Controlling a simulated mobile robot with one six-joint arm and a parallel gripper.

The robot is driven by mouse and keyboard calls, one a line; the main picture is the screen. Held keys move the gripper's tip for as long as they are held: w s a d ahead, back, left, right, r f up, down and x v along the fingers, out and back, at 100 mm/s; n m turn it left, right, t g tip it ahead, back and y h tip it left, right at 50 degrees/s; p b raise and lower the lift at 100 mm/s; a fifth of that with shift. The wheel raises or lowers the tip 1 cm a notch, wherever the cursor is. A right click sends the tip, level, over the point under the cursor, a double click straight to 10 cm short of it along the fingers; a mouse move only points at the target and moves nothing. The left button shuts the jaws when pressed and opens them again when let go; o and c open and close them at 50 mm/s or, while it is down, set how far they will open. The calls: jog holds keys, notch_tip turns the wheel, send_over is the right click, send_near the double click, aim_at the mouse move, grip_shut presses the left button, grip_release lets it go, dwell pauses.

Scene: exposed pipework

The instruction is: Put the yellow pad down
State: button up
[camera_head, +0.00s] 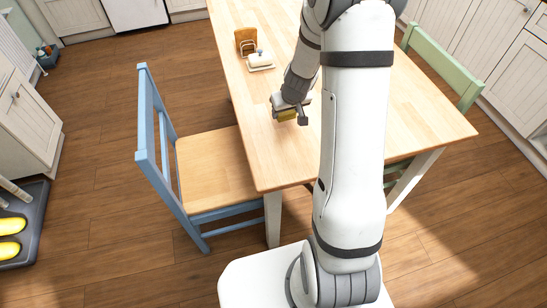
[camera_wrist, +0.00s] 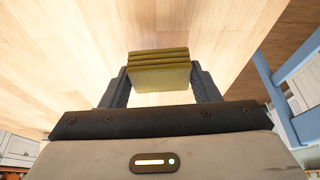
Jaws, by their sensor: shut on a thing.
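My gripper (camera_head: 289,108) is shut on the yellow pad (camera_head: 287,115), a small olive-yellow block. In the wrist view the pad (camera_wrist: 158,72) sits between the two dark fingers and shows a ridged, layered side. The gripper is over the wooden table (camera_head: 275,160), near its left edge. I cannot tell whether the pad touches the tabletop or is a little above it.
A white butter dish (camera_head: 260,61) and a brown napkin holder (camera_head: 246,40) stand at the table's far left. A blue chair (camera_head: 205,170) is at the left side, a green chair (camera_head: 440,65) at the right. The tabletop near the front left is clear.

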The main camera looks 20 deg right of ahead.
jog(key=s+r+n+y, duration=0.1)
jog(key=n, duration=0.1)
jog(key=s+a+n+y, duration=0.1)
jog(key=s+n, duration=0.1)
jog(key=n, duration=0.1)
jog(key=s+a+r+n+g, duration=0.1)
jog(key=s+n, duration=0.1)
jog(key=shift+s+a+r+n+y, duration=0.2)
jog(key=shift+s+r+n+y, duration=0.1)
jog(key=shift+y, duration=0.1)
jog(key=s+a+r+n+g+y, duration=0.1)
jog(key=s+a+r+n+g, duration=0.25)
jog(key=s+n, duration=0.4)
jog(key=n, duration=0.2)
send_near(273, 159)
jog(key=x, duration=0.6)
jog(key=shift+f, duration=0.2)
jog(key=o, duration=1)
jog(key=shift+r, duration=0.15)
